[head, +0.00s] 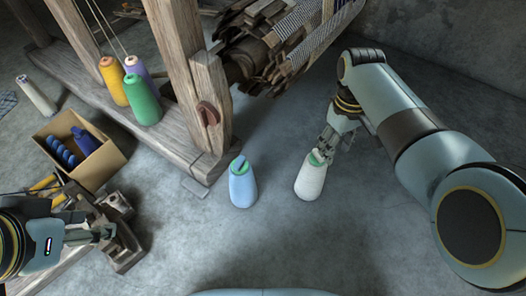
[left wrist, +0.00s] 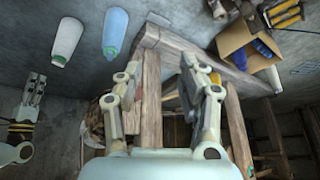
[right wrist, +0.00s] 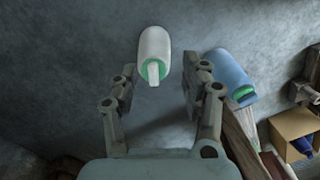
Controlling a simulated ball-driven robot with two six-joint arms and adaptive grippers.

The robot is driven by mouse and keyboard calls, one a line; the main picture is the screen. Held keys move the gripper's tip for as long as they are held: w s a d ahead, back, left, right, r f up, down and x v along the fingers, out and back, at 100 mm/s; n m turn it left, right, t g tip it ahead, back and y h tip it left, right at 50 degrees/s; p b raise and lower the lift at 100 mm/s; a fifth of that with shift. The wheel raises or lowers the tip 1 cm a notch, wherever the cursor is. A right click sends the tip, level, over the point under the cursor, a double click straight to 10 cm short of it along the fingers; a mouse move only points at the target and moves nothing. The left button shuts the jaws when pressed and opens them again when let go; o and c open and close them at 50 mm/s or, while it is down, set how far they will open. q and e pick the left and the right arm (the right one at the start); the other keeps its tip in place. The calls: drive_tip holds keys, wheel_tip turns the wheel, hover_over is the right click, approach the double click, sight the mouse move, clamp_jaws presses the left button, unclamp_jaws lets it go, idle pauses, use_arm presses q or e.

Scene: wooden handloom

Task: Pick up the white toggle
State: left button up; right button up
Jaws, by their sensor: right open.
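A white cone (head: 311,181) stands upright on the grey floor, right of the blue cone (head: 242,187). In the right wrist view, the white toggle (right wrist: 153,80) sticks out of the green ring on the white cone (right wrist: 154,46). My right gripper (head: 326,142) is open just above the cone's top. In its wrist view the fingers (right wrist: 162,75) are spread, with the toggle between them near the left finger, apparently untouched. In the head view the fingers partly hide the toggle. My left gripper (left wrist: 157,75) is open and empty, at the head view's lower left.
The wooden loom post (head: 183,75) and its base stand behind and left of the blue cone. Yellow, green and purple cones stand on the loom's beam. A cardboard box (head: 98,165) with blue items lies left. The floor in front of the cones is clear.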

drive_tip(key=t+b, duration=0.1)
drive_tip(key=b, duration=0.1)
hover_over(318, 156)
drive_tip(key=f, duration=0.1)
drive_tip(key=f+b, duration=0.2)
drive_tip(key=shift+w+d+f, duration=0.35)
drive_tip(key=shift+f, duration=0.05)
use_arm(q)
wheel_tip(318, 156, down, 9)
drive_tip(key=t+b, duration=0.1)
drive_tip(key=t, duration=0.3)
drive_tip(key=shift+s, duration=0.4)
use_arm(e)
drive_tip(key=shift+f, duration=0.7)
use_arm(q)
drive_tip(key=shift+d+f, duration=0.1)
drive_tip(key=shift+f, duration=0.1)
use_arm(e)
drive_tip(key=shift+f, duration=0.1)
